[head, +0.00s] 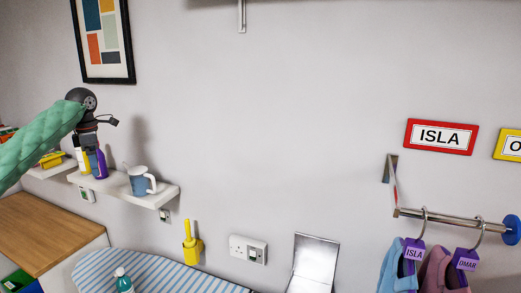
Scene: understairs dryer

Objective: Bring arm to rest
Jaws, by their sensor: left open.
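My left arm, in a green quilted sleeve, comes in from the left edge of the head view. My left gripper (95,143) hangs at its end, pointing down in front of a small white wall shelf (152,199). It is open, and its fingers overlap the bottles on the shelf in the picture; I cannot tell whether they touch. A purple bottle (101,163) and a white and yellow bottle (82,160) stand there. My right gripper is not in view.
A blue-grey mug (138,181) stands on the shelf. Below are a striped ironing board (150,270), a wooden worktop (45,232) and a yellow item (192,246). Clothes hang from a rail (440,216) at right.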

